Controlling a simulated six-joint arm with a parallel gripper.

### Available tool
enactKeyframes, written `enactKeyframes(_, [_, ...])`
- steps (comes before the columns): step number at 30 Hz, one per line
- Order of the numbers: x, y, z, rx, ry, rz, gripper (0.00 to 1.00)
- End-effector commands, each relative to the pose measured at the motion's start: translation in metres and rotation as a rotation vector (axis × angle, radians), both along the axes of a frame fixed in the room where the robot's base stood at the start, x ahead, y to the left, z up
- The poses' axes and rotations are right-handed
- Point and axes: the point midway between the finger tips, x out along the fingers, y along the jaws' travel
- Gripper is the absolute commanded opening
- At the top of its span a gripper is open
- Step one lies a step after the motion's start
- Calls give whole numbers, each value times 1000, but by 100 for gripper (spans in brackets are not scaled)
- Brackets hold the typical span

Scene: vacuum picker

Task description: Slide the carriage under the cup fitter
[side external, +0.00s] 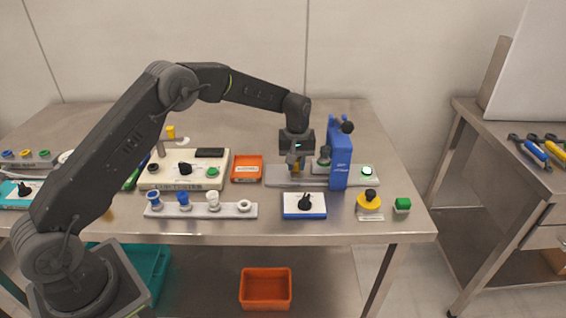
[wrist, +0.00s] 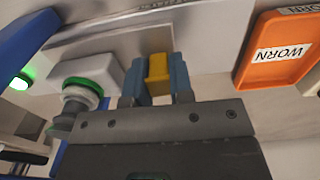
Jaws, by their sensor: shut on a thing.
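The cup fitter (side external: 340,160) is a tall blue press with a black knob on top, standing across a grey rail (side external: 282,180) in the side view. My gripper (side external: 296,168) is over the rail, left of the fitter, and shut on a yellow handle (wrist: 158,68). Beside the handle in the wrist view is the pale carriage block (wrist: 88,68), with a grey fitting with a green ring (wrist: 82,90) on it. In the side view the fitting (side external: 324,158) shows just left of the blue body. The join between handle and block is partly hidden by my fingers.
An orange WORN tray (side external: 247,168) sits left of the rail. A panel with knobs (side external: 185,170), a strip of cups (side external: 200,210), a black-knobbed box (side external: 304,206), a yellow knob (side external: 369,201) and a green block (side external: 402,205) stand nearby. A green light (side external: 367,170) glows right of the fitter.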

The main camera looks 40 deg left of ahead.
Motion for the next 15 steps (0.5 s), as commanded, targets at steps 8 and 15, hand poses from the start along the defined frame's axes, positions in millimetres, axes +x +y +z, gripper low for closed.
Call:
enactKeyframes(8, [4, -2, 1, 1, -5, 1, 0])
enactKeyframes(15, [3, -2, 1, 1, -4, 1, 35])
